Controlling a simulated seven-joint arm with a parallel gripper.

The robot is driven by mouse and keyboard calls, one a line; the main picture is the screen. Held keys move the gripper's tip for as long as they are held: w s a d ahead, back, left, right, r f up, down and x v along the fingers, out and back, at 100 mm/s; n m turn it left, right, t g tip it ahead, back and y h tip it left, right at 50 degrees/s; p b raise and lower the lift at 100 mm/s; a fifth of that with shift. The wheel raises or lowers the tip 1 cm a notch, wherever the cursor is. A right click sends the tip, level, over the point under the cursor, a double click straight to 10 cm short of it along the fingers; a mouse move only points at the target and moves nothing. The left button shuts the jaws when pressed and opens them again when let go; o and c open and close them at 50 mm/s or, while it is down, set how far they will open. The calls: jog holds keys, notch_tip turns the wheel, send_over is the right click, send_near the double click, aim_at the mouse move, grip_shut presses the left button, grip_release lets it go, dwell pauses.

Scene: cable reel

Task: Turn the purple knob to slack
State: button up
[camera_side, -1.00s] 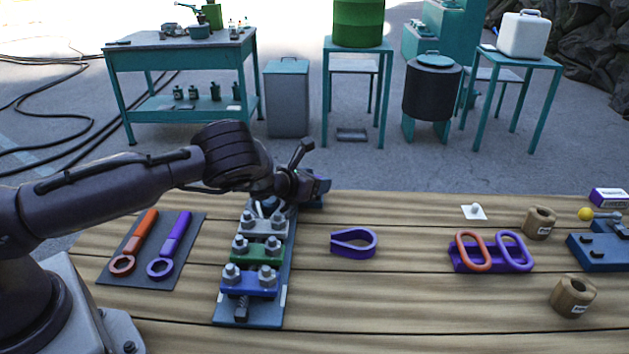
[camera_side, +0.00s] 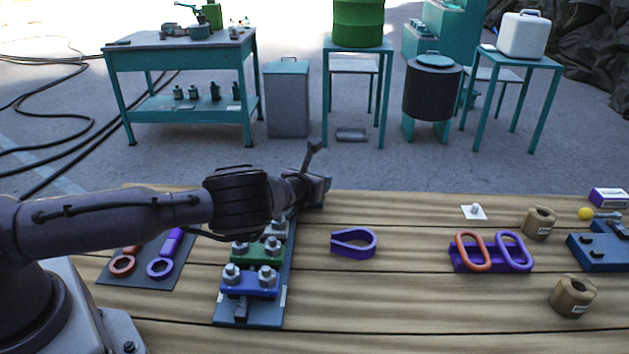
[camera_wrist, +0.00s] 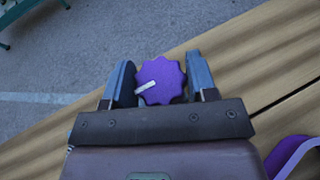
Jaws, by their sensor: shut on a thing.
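The purple knob (camera_wrist: 163,80) has a scalloped rim and a white pointer mark. In the wrist view it sits between the two fingers of my gripper (camera_wrist: 161,82). The mark points left and slightly down in that view. My gripper is shut on the knob, with a finger at each side. In the side view my gripper (camera_side: 312,190) is at the far edge of the wooden table, behind the clamp board, and the knob is hidden there by my arm.
The clamp board (camera_side: 232,313) carries blue and green clamps in front of my wrist. A purple loop (camera_side: 353,243) lies to its right. Two wrenches on a dark mat (camera_side: 118,279) are partly behind my arm. A purple stand (camera_side: 490,265) holds oval rings further right.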

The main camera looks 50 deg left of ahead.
jog(key=shift+r, duration=0.1)
jog(key=o, duration=0.9)
jog(key=v, duration=1.2)
jog(key=shift+s+d, duration=0.2)
jog(key=shift+s, duration=0.15)
jog(key=shift+r, duration=0.15)
